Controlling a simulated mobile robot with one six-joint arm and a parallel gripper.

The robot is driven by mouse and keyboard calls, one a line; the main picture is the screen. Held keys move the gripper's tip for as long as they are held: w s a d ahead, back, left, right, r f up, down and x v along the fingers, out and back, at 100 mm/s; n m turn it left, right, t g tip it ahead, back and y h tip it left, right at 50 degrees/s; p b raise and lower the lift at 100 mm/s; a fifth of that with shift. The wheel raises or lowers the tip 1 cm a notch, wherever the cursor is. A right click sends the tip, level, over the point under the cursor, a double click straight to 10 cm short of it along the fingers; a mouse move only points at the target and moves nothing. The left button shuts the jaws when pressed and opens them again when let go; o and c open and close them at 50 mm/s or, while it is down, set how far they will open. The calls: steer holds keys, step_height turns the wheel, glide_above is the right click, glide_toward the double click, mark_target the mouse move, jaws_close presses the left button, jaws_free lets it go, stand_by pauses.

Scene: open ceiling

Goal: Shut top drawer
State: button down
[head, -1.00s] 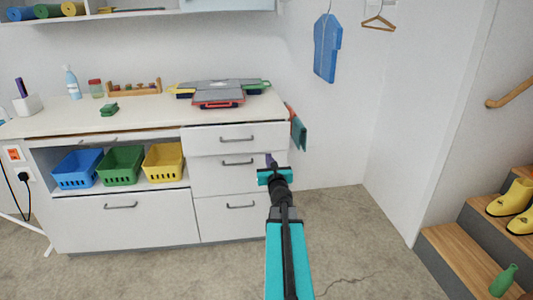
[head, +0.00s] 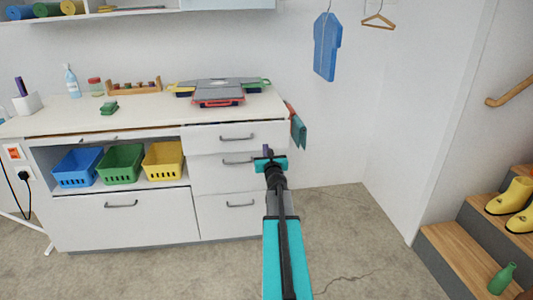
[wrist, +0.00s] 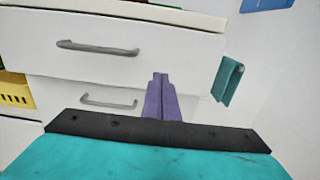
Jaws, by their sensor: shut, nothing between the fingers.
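The white top drawer (head: 205,140) of the cabinet stands out past the drawers below it, so it is partly open. Its front and grey handle (wrist: 97,47) also show in the wrist view, where the drawer (wrist: 165,60) fills the upper left. My gripper (head: 267,150) is in front of the right part of the drawer stack, near the top drawer's lower right corner. Its purple fingers, which show in the wrist view (wrist: 160,76), are shut and empty. They overlap the drawer's lower edge in the picture; I cannot tell whether they touch it.
The middle drawer (head: 210,173) and bottom drawer (head: 218,218) lie below. A teal cloth (head: 298,130) hangs at the cabinet's right side. Coloured baskets (head: 122,165) sit in the left shelf. Wooden stairs (head: 455,250) stand at right. The floor (head: 350,235) between is clear.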

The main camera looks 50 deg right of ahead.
mark_target(263, 139)
steer(key=shift+x, duration=3.2)
